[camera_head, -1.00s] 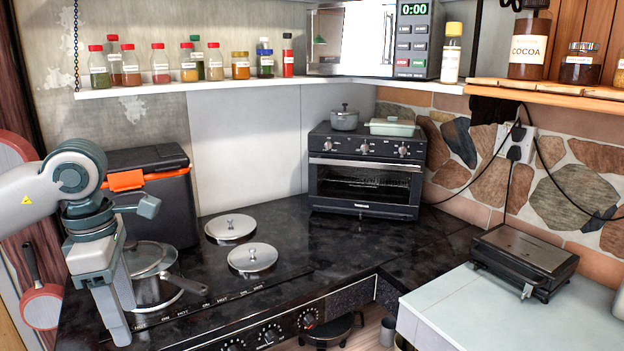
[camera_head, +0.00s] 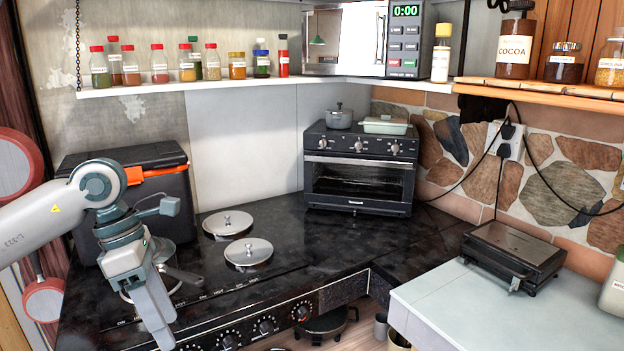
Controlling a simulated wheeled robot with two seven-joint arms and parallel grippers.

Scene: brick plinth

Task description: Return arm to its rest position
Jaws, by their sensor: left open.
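My left arm comes in from the left edge in the head view. My left gripper (camera_head: 154,312) points down over the front left of the black stove top, with its fingers open and nothing seen between them. A steel saucepan (camera_head: 170,284) with a dark handle stands on the stove behind the gripper, partly hidden by it. I cannot tell whether the gripper touches the pan. My right gripper is not in view.
A black box with an orange latch (camera_head: 172,208) stands behind my left arm. Two lidded burners (camera_head: 248,253) lie right of the gripper. A toaster oven (camera_head: 359,178) stands at the back. A grill (camera_head: 513,256) sits on the white counter (camera_head: 470,311). Jars line the shelf above.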

